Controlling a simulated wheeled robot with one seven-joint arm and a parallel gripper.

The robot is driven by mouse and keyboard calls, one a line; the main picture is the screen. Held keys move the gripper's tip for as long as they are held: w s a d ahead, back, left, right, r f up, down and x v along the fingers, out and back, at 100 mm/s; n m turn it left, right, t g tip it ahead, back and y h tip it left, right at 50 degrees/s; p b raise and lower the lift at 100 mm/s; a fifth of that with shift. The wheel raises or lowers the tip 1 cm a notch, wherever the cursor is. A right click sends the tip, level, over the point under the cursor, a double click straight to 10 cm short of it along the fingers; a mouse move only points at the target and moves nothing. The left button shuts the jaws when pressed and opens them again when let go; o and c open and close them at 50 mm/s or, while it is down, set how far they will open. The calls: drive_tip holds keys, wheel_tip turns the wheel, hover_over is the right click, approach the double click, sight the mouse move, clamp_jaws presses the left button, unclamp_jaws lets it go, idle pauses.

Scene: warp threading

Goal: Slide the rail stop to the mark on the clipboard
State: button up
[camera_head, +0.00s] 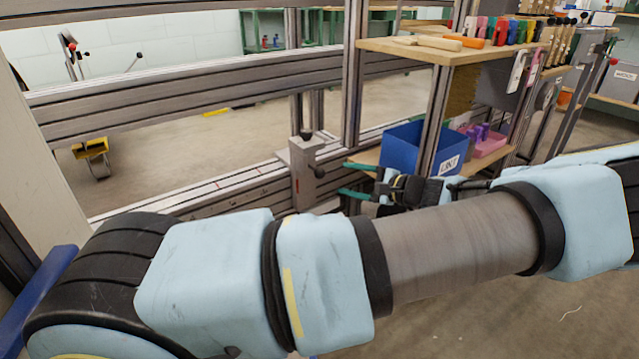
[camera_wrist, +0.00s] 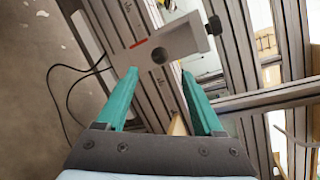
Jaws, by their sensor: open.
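The rail stop (camera_head: 307,180) is a grey metal block with a black knob, sitting on the lower horizontal rail (camera_head: 240,190). In the wrist view the stop (camera_wrist: 178,42) lies just beyond the fingertips, showing a round dark hole and a black knob to its right. A red mark (camera_wrist: 138,43) shows on the rail left of the stop. My gripper (camera_head: 344,179) has green fingers and is right of the stop, pointing at it. In the wrist view my gripper (camera_wrist: 159,74) is open, with nothing between its fingers. I cannot make out a clipboard.
A wooden shelf (camera_head: 440,52) with tools is at upper right. Below it are a blue bin (camera_head: 400,148) and a pink tray (camera_head: 487,145). An upright post (camera_head: 352,75) stands behind the gripper. A dark cable (camera_wrist: 55,100) hangs at left in the wrist view.

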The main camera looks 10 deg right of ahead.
sight(324, 175)
drive_tip(key=b+x, duration=0.2)
drive_tip(key=x, duration=0.8)
drive_tip(key=shift+a+b, duration=0.1)
drive_tip(key=shift+b, duration=0.25)
clamp_jaws()
drive_tip(key=shift+f, duration=0.1)
idle(0.8)
